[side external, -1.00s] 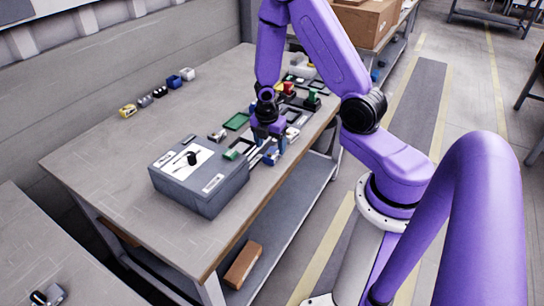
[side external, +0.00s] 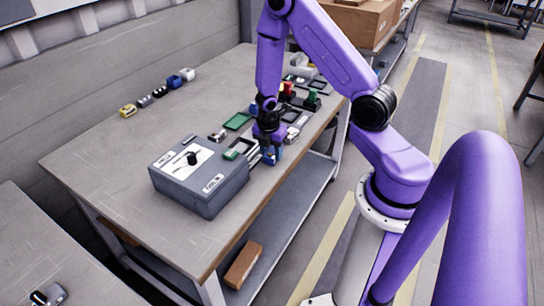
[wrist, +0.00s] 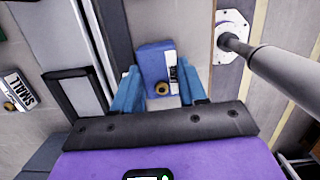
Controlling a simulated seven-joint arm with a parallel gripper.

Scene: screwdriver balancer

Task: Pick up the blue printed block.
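The blue printed block (wrist: 154,62) is at the centre of the wrist view, with a white printed label on its right side and a round brass-coloured part near its lower edge. My gripper (wrist: 160,84) is open, with one blue finger on each side of the block's near end. I cannot tell whether either finger touches it. In the side external view, my gripper (side external: 271,156) points down at the table's near edge, just right of the grey box. The block is hard to separate from the blue fingers there.
The grey box (side external: 226,193) with a printed top stands close left of my gripper. Dark frames, including a green one (side external: 237,121), and small parts lie behind it. A row with a yellow piece (side external: 127,110) and another blue piece (side external: 173,82) lies along the back. The table's left part is clear.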

